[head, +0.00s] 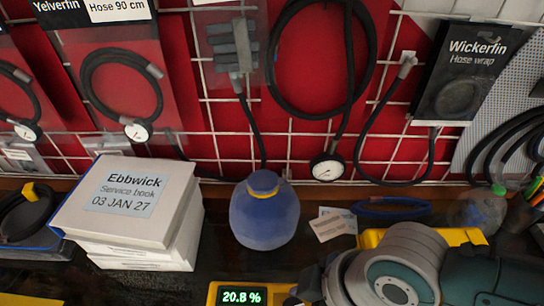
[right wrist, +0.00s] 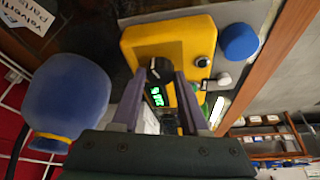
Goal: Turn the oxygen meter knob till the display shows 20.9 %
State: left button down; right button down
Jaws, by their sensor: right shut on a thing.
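The yellow oxygen meter (head: 213,296) is at the bottom edge of the head view, partly cut off. Its green display (head: 242,297) reads 20.8 %. In the right wrist view the yellow meter body (right wrist: 180,38) fills the upper middle, and its lit display (right wrist: 156,96) shows between my fingers, too small to read. My right gripper (right wrist: 160,76) is shut on the dark knob (right wrist: 159,68) at the meter's face. In the head view my right arm comes in from the right and hides the meter's right part. My left gripper is not in view.
A blue bottle (head: 264,215) stands behind the meter. A stack of white service books (head: 130,205) is at the left. A yellow tray (head: 460,236) lies behind my right arm. Hoses and gauges (head: 327,168) hang on the red grid wall.

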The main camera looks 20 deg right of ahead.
jog(key=shift+a+r+m+p, duration=0.1)
jog(key=shift+m+p, duration=0.25)
jog(key=shift+m, duration=0.35)
jog(key=shift+t, duration=0.3)
jog(key=shift+c, duration=2.1)
grip_release()
jog(key=shift+s, duration=0.1)
jog(key=shift+d+r+p, duration=0.2)
jog(key=shift+r+p, duration=0.1)
jog(key=p+v, duration=0.2)
jog(key=v, duration=0.7)
jog(key=shift+a+p, duration=0.15)
jog(key=shift+p, duration=0.15)
